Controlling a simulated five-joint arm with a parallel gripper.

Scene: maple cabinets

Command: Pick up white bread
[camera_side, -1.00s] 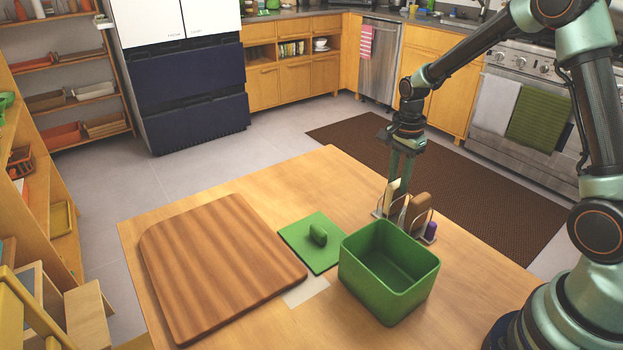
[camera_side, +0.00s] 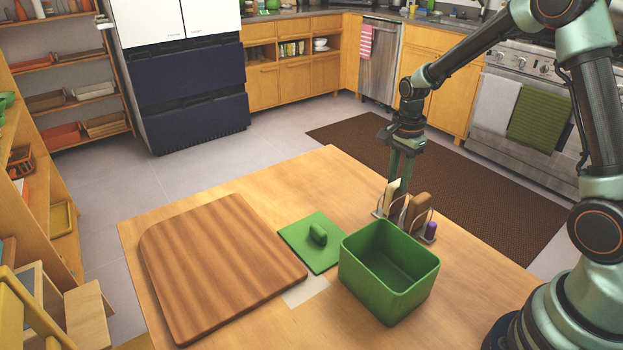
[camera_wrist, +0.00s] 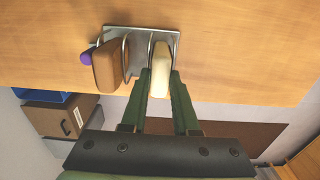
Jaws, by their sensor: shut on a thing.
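The white bread (camera_wrist: 161,72) is a pale slice standing in a metal rack (camera_wrist: 143,37) on the table. It also shows in the side view (camera_side: 391,190), partly hidden by my gripper. My gripper (camera_wrist: 160,85) is shut on the white bread, one green finger on each side of it. In the side view my gripper (camera_side: 399,180) points down over the rack from above. The bread still stands between the rack's wires; I cannot tell whether it is lifted off the rack base.
A brown slice (camera_wrist: 106,68) stands beside it in the rack, with a purple object (camera_wrist: 87,56) next to that. A green box (camera_side: 388,270), a green lid (camera_side: 308,246) and a wooden board (camera_side: 220,262) lie nearer on the table (camera_side: 455,261).

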